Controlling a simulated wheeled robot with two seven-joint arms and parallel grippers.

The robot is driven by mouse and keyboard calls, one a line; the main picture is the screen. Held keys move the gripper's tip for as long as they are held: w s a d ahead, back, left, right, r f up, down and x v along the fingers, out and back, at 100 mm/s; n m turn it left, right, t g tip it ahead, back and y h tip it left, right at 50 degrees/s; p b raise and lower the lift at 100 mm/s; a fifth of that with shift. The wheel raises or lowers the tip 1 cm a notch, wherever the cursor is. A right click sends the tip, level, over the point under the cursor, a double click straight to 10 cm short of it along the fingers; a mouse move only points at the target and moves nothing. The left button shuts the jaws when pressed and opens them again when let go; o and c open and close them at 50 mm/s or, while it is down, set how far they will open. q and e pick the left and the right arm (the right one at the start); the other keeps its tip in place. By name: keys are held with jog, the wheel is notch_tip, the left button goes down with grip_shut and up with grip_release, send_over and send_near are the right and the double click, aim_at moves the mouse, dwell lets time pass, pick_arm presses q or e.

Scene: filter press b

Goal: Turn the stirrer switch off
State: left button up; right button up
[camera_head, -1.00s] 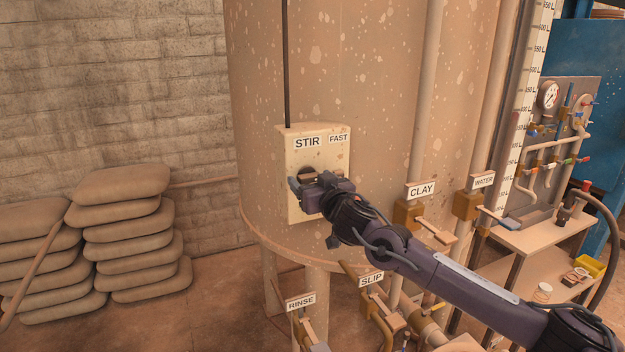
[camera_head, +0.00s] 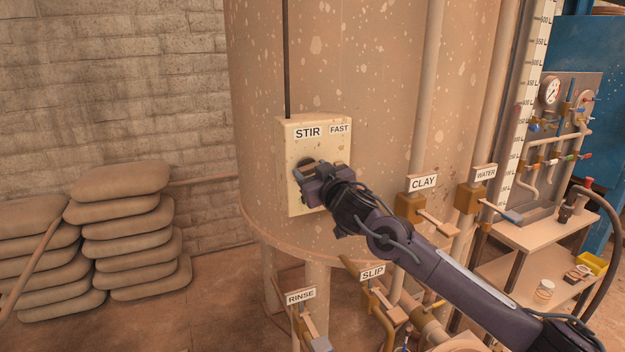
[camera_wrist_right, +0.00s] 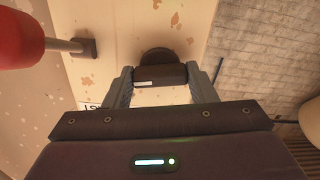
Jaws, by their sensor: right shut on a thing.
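The cream stirrer box (camera_head: 333,182) is fixed to the tank's front, with STIR and FAST labels on its upper part. Its dark round switch (camera_head: 306,164) is partly hidden by my right gripper (camera_head: 304,178). In the right wrist view, the gripper (camera_wrist_right: 163,78) has its two fingers on either side of the switch's dark bar (camera_wrist_right: 160,76), shut on it. The bar lies across the jaws, with a white mark near one end. The switch's round base (camera_wrist_right: 158,56) shows behind it. My left gripper is out of view.
A red knob on a stem (camera_wrist_right: 20,38) stands out from the box close to the gripper. CLAY (camera_head: 423,183), WATER (camera_head: 485,173), SLIP (camera_head: 372,273) and RINSE (camera_head: 300,297) valve labels sit right and below. Stacked sacks (camera_head: 125,225) stand left.

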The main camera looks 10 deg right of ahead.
jog(key=n+b, duration=0.2)
jog(key=shift+f+n, duration=0.25)
jog(key=shift+n, duration=0.15)
jog(key=n+b, duration=0.3)
jog(key=n, duration=0.2)
jog(key=shift+n+b, duration=0.3)
jog(key=shift+b, duration=0.1)
jog(key=n+b, duration=0.2)
jog(key=n, duration=0.2)
jog(key=shift+b, duration=0.3)
jog(key=shift+r+n+b, duration=0.1)
jog(key=shift+n+b, duration=0.7)
jog(key=shift+n, duration=0.8)
jog(key=o, duration=1)
jog(key=shift+r, duration=0.1)
